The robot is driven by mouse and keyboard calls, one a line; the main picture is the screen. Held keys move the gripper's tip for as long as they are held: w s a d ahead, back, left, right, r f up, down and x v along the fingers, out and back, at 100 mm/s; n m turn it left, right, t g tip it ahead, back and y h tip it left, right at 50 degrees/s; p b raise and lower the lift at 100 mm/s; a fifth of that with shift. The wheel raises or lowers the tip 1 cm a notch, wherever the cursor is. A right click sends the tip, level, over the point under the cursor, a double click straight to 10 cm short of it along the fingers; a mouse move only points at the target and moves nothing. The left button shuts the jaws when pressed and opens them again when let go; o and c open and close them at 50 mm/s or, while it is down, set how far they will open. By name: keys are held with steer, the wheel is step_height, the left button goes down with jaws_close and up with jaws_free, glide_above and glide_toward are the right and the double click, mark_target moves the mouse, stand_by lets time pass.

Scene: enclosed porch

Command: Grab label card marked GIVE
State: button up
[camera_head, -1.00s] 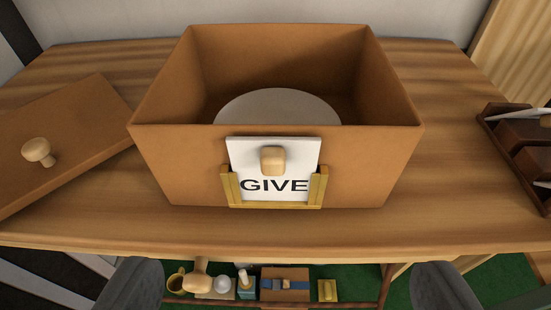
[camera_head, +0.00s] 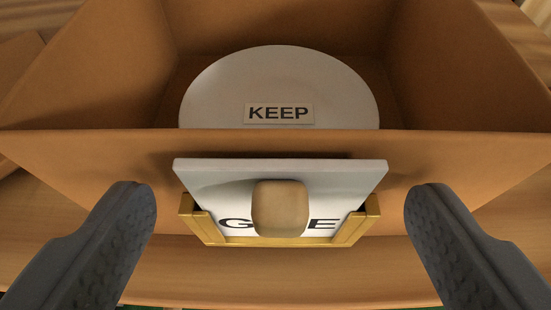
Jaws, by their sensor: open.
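The white label card marked GIVE (camera_head: 220,185) stands in a brass-coloured holder (camera_head: 240,241) on the front wall of an open brown box. A wooden knob (camera_head: 280,208) on the card's face hides the middle letters. My gripper (camera_head: 280,205) is open, with one grey finger on each side of the card and holder. The knob lies between the fingers, and a gap shows on both sides. The gripper holds nothing.
The brown box (camera_head: 80,160) is open at the top. Inside it is a round pale object (camera_head: 280,75) with a label reading KEEP (camera_head: 279,113). The wooden tabletop (camera_head: 270,275) in front of the box is bare.

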steer(key=c, duration=1.1)
steer(key=shift+o, duration=0.2)
